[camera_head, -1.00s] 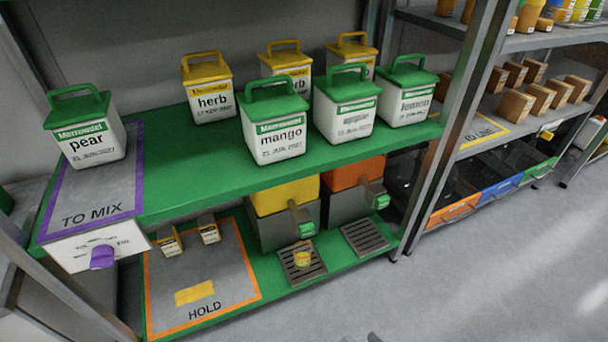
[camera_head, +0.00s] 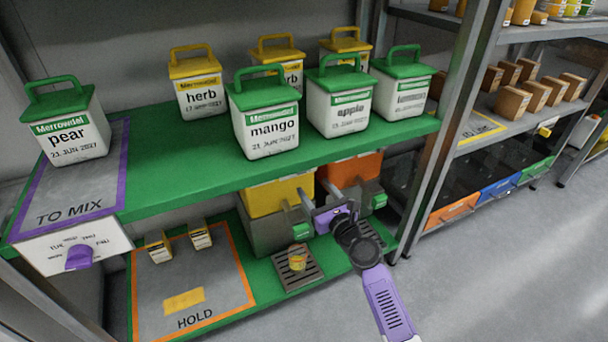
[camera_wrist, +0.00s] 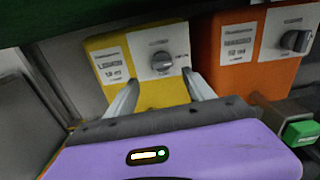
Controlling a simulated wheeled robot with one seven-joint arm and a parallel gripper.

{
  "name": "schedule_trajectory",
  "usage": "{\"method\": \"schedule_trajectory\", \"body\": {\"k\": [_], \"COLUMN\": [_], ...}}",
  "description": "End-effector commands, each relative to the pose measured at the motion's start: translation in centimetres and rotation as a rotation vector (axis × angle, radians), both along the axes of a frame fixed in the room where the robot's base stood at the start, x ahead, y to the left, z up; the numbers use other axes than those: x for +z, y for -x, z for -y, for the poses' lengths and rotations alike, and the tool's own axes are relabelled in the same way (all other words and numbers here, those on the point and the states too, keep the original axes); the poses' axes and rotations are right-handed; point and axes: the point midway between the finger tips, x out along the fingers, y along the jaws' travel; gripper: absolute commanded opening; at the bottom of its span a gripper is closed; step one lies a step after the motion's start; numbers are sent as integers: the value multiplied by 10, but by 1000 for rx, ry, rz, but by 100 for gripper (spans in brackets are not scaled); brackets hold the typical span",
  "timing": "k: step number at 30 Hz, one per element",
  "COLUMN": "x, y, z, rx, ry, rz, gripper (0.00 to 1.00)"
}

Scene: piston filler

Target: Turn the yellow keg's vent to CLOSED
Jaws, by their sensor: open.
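The yellow keg (camera_head: 262,199) stands under the green shelf, and its face shows in the wrist view (camera_wrist: 150,95). It carries a white label reading 10 ml and a white vent plate with a round grey vent knob (camera_wrist: 162,63). The knob's bar looks roughly level; the small plate lettering is too blurred to read. My gripper (camera_wrist: 160,78) is open and empty, its two fingers pointing at the keg's face on either side of and below the knob, apparently short of it. In the head view my gripper (camera_head: 305,200) is at the keg's right front.
An orange keg (camera_wrist: 237,65) with its own knob (camera_wrist: 296,41) and green-tipped tap (camera_wrist: 300,133) stands close on the right. The green shelf (camera_head: 190,165) overhangs both kegs.

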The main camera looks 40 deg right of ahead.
Motion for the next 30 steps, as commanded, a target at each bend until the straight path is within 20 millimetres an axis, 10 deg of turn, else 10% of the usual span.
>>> {"method": "schedule_trajectory", "body": {"k": [18, 30], "x": [4, 6], "y": [-72, -82], "z": [26, 28], "rx": [-1, -1], "ry": [-46, -45], "rz": [26, 23], "gripper": [62, 62]}}
